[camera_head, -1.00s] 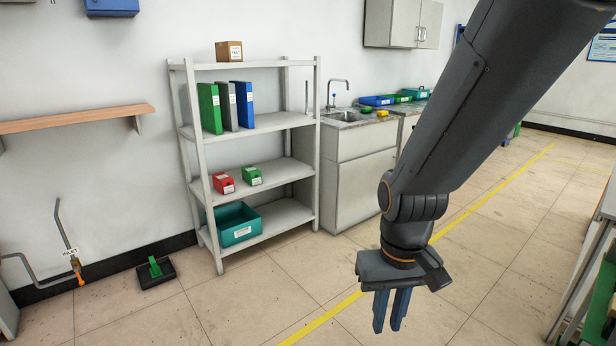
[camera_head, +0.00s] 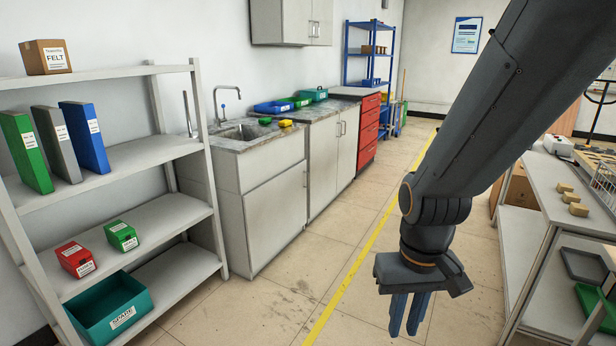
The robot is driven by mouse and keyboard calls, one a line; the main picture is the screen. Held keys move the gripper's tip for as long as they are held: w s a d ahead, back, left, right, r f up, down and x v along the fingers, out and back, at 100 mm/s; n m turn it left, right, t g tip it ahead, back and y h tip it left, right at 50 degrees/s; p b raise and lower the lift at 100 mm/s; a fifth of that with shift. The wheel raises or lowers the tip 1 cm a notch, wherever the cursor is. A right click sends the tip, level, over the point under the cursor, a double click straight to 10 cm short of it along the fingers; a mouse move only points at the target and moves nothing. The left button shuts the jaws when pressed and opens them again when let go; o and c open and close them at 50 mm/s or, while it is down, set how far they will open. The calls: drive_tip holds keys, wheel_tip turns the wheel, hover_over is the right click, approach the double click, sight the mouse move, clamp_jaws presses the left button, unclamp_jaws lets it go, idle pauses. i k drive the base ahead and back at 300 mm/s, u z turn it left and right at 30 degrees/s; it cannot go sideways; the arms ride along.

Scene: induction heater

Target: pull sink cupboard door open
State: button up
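The sink cupboard (camera_head: 228,215) is a pale grey unit under a stone-look counter with a sink (camera_head: 240,133) and tap. Its door (camera_head: 275,218) is a plain panel below a narrower front panel and looks closed.
A grey shelf (camera_head: 190,255) with folders and bins stands left of the cupboard. A double-door cupboard (camera_head: 333,160) and red drawers (camera_head: 367,130) continue to its right. A workbench (camera_head: 535,195) stands at the right. The floor (camera_head: 300,280) before the cupboard is clear.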

sight(275, 210)
drive_tip(key=z, duration=0.65)
drive_tip(key=i, duration=2)
drive_tip(key=u, duration=0.55)
drive_tip(key=i, duration=1.85)
drive_tip(key=u, duration=0.3)
